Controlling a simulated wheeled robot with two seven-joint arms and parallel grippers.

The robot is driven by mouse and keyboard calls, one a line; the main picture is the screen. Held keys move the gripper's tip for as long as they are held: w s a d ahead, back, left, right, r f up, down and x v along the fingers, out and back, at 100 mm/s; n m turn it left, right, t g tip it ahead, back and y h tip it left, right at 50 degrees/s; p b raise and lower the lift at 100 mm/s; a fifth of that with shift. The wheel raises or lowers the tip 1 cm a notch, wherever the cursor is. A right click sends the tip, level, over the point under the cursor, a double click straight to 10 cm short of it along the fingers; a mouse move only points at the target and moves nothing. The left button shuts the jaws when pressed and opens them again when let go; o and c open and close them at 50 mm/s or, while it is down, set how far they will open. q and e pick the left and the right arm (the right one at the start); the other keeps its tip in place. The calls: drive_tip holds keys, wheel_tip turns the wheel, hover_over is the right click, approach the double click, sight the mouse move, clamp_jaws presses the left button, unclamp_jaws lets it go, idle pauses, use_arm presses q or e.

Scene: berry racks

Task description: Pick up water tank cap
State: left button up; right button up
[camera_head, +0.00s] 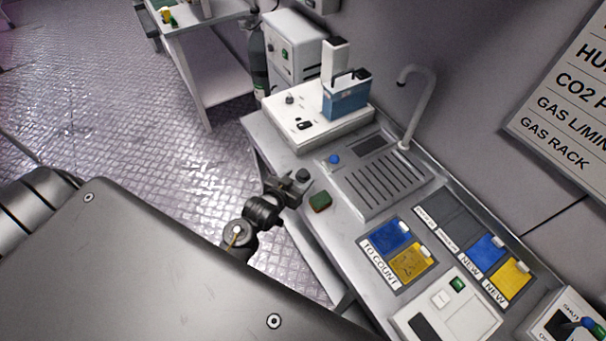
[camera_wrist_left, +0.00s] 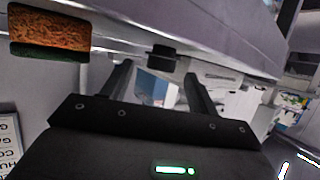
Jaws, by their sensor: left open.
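A small black round cap (camera_head: 303,174) sits on the metal counter (camera_head: 333,234) near its front edge. It looks like the water tank cap. In the left wrist view the cap (camera_wrist_left: 161,58) shows just past the fingertips, roughly in line with the gap between them. My left gripper (camera_head: 293,188) is open and empty, at the counter's front edge right beside the cap; I cannot tell if it touches. The open fingers also show in the left wrist view (camera_wrist_left: 156,70). A blue tank (camera_head: 345,98) stands on a white machine (camera_head: 311,125) behind. My right gripper is out of view.
A green and brown sponge (camera_head: 320,202) lies on the counter close to my left gripper; it also shows in the left wrist view (camera_wrist_left: 50,32). A sink drainer (camera_head: 378,187) with a tap (camera_head: 424,100) lies behind. Coloured cards (camera_head: 411,263) lie at right.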

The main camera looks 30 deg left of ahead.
sight(302, 175)
use_arm(q)
drive_tip(key=shift+p+x, duration=0.35)
drive_tip(key=shift+x, duration=1.65)
drive_tip(key=shift+c, duration=0.4)
drive_tip(key=shift+s, duration=0.1)
drive_tip(key=c, duration=1)
